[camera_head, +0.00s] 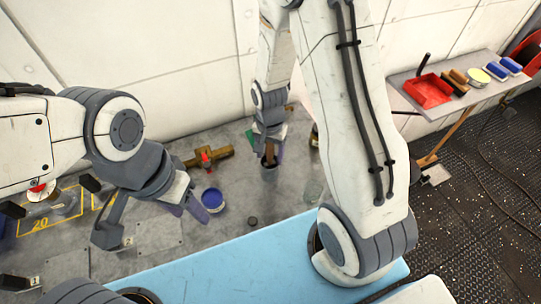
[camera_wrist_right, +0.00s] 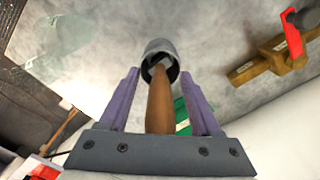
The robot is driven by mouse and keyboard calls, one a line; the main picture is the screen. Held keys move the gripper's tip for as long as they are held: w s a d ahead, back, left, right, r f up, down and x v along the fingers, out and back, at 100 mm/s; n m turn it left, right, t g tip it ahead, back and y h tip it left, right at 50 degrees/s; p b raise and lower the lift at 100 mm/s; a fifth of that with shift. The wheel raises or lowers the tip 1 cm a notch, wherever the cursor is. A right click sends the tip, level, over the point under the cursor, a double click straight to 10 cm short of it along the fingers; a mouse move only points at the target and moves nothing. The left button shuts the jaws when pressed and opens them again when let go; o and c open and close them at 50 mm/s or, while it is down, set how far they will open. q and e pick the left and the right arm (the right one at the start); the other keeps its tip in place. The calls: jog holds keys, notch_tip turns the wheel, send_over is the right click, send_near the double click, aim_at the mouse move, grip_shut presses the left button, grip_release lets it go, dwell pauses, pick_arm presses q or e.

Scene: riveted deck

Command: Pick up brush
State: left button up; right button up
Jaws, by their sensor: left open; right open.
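The brush stands in a grey cup (camera_head: 269,173), and its brown wooden handle (camera_head: 270,153) sticks up; the bristles are hidden. In the right wrist view the handle (camera_wrist_right: 160,103) rises between the two purple fingers of my right gripper (camera_wrist_right: 161,98). The fingers are apart, with a gap on each side of the handle. The cup (camera_wrist_right: 160,50) lies beyond the fingertips. In the head view my right gripper (camera_head: 270,147) is over the cup. My left gripper (camera_head: 184,208) is open and empty, beside a blue-topped container (camera_head: 212,199).
A brass valve with a red handle (camera_head: 207,159) lies left of the cup. A small dark cap (camera_head: 252,221) and a clear glass (camera_head: 313,191) are nearby. A side table at right holds a red tray (camera_head: 429,91) and cleaning items. A light blue panel (camera_head: 215,268) is in front.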

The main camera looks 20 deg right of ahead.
grip_shut()
jog(key=shift+r, duration=0.1)
jog(key=shift+r+b, duration=0.55)
jog(key=shift+r, duration=4.4)
